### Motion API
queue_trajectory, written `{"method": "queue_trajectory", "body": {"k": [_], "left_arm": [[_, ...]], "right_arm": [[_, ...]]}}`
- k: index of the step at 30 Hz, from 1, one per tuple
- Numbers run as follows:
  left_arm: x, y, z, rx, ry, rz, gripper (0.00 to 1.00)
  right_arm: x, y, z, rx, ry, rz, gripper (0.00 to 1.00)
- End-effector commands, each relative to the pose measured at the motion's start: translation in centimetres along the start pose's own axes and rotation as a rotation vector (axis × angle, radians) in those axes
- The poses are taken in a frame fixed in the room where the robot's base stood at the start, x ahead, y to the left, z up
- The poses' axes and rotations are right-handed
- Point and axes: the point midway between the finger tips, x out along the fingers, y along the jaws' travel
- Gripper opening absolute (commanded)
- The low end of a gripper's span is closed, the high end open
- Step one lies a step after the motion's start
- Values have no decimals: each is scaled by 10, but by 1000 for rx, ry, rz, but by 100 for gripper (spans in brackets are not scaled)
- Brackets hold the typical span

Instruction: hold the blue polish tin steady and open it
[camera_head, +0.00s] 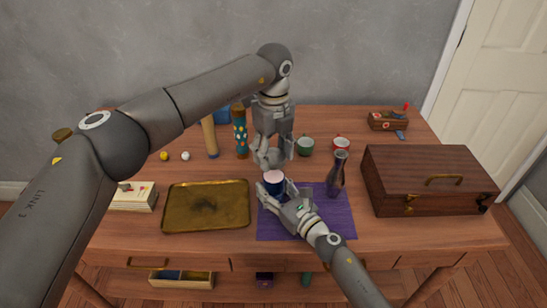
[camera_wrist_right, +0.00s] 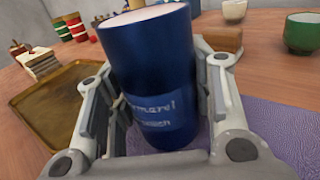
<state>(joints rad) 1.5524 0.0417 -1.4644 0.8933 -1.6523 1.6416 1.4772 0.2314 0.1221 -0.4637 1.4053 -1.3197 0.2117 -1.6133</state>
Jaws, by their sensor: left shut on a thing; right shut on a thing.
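The blue polish tin (camera_head: 273,186) stands upright with a pale top over the purple mat's left part. It fills the middle of the right wrist view (camera_wrist_right: 155,80), with lettering on its side. My right gripper (camera_head: 284,195) is shut around the tin's body, one finger on each side. My left gripper (camera_head: 272,164) points down just above and behind the tin's top. It is shut on what appears to be the lid; its fingers hide most of it. I cannot tell whether the pale top is lid or opening.
A purple mat (camera_head: 335,220) lies beneath, with a dark vase (camera_head: 337,175) on it. A brass tray (camera_head: 205,225) is to the left. A wooden case (camera_head: 425,190) is to the right. Green (camera_head: 305,147) and red (camera_head: 341,144) cups and a patterned cylinder (camera_head: 240,140) stand behind.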

Motion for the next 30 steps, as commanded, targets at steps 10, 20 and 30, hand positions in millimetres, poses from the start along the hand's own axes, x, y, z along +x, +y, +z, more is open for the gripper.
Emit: {"method": "queue_trajectory", "body": {"k": [10,20,30], "left_arm": [[1,0,0,0,0,0,25],[1,0,0,0,0,0,25],[1,0,0,0,0,0,25]], "right_arm": [[0,0,-1,-1,1,0,73],[-2,0,0,-1,1,0,73],[-52,0,-2,-1,3,0,73]]}}
